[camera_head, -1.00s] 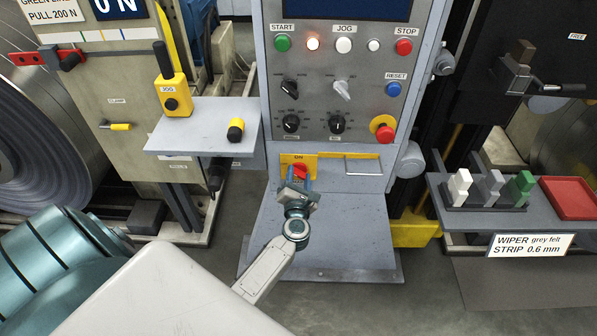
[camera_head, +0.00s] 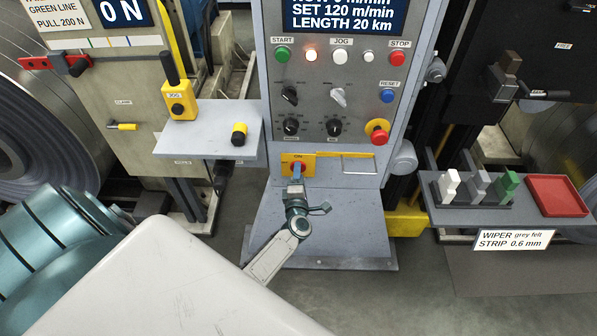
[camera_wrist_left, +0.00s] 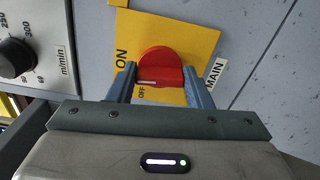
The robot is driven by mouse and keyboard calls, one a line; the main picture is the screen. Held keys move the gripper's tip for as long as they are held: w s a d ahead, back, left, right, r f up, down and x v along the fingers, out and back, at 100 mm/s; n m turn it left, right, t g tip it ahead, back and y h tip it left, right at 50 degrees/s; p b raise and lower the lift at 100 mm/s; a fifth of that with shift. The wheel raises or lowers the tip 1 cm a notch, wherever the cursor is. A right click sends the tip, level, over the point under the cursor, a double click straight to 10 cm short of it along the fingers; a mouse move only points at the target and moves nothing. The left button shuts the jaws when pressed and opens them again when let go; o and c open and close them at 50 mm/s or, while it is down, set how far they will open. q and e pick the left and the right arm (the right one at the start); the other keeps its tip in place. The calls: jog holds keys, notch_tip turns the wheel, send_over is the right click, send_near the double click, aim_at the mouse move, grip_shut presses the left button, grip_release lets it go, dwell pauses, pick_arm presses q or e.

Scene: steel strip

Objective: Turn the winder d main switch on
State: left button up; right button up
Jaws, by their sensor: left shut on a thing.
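The winder's main switch is a red rotary knob (camera_wrist_left: 160,62) on a yellow plate (camera_head: 309,163) low on the grey console. My left gripper (camera_head: 297,171) is shut on the knob, with one blue finger on each side. In the head view its fingers hide most of the knob. My right gripper is not in view.
Above the switch, the grey console (camera_head: 360,112) carries lit and coloured buttons, black knobs and a red emergency stop (camera_head: 377,133). A shelf (camera_head: 190,143) with a yellow jog box is on the left. A tray shelf (camera_head: 460,215) with blocks and a red tray (camera_head: 556,195) is on the right.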

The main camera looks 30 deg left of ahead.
pick_arm(q)
jog(key=shift+m+p, duration=0.35)
jog(key=shift+m, duration=0.25)
jog(key=o, duration=1)
jog(key=shift+b+v, duration=0.9)
jog(key=shift+v, duration=4.6)
jog(key=shift+d+f+m, duration=0.1)
jog(key=shift+f+m, duration=0.1)
jog(key=shift+m, duration=0.1)
